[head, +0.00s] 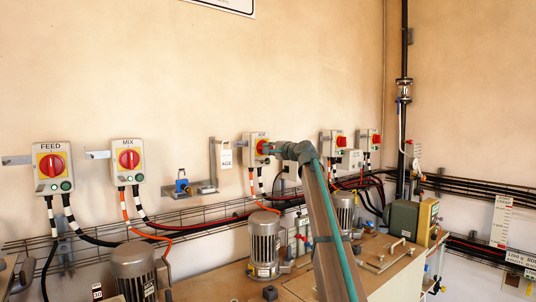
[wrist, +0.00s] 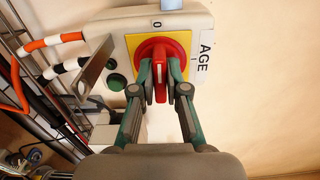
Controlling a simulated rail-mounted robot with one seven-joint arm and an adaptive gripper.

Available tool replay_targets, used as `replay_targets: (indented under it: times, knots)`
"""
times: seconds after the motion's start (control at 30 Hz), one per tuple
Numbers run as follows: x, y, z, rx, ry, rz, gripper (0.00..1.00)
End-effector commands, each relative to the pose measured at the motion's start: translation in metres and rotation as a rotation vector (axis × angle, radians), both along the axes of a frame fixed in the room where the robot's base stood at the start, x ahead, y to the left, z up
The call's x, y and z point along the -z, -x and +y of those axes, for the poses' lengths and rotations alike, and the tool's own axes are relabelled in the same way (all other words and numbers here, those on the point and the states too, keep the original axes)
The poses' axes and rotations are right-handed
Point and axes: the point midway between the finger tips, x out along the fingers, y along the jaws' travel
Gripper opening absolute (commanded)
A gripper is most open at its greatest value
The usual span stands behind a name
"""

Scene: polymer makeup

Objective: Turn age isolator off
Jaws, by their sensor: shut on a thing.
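The AGE isolator is a grey box (head: 250,152) on the back wall with a red rotary knob (head: 261,145). In the wrist view it appears turned sideways, with its AGE label (wrist: 205,51) on the right. There the red handle (wrist: 160,76) stands on a red dial over a yellow plate, its bar running up and down the picture, in line with the 0 mark (wrist: 157,23). My gripper (wrist: 160,82) is shut on the handle, one finger on each side. In the head view my gripper (head: 271,149) reaches the knob from the right and partly hides the box.
FEED (head: 52,168) and MIX (head: 128,161) isolators hang to the left, two more (head: 333,143) to the right. A blue padlock (head: 182,186) sits on a bracket. Motors (head: 264,245) and a cable tray stand below. A green button (wrist: 116,81) lies beside the knob.

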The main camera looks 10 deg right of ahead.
Motion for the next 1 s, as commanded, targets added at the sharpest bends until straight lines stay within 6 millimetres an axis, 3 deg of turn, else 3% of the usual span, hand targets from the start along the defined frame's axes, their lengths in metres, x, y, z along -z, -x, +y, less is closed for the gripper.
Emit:
replay_targets:
  times: [0.6,0.63,0.77,1.0]
  knots:
    - [0.0003,0.0001,0.0001,0.0,0.041,-0.022,0.0]
    - [0.0003,0.0001,0.0001,0.0,0.041,-0.022,0.17]
    - [0.0004,0.0001,0.0001,0.0,0.041,-0.022,0.38]
    - [0.0003,0.0,0.0,0.0,0.039,-0.021,0.39]
